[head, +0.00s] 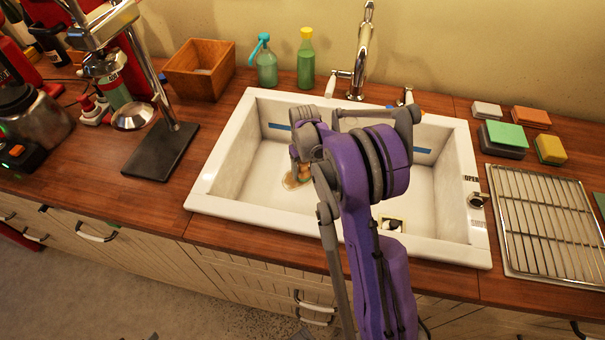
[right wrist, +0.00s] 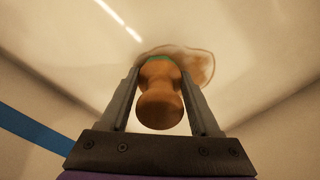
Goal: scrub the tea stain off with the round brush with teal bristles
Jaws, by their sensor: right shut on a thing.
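The round brush (right wrist: 160,100) has an orange-brown wooden handle, and a thin strip of teal bristles shows at its far end in the right wrist view. My right gripper (right wrist: 160,82) is shut on the handle, one finger on each side. The brown tea stain (right wrist: 196,66) lies on the white sink floor, around and to the right of the brush head. The stain also shows in the head view (head: 289,181), partly hidden by my right arm. Whether the bristles touch the floor is hard to tell. My left gripper is not in view.
The white sink (head: 215,172) has raised walls around the brush, with a drain (head: 391,225) at the front right. A tall faucet (head: 362,50) stands behind. A wire rack (head: 540,220) and several sponges (head: 506,136) lie to the right.

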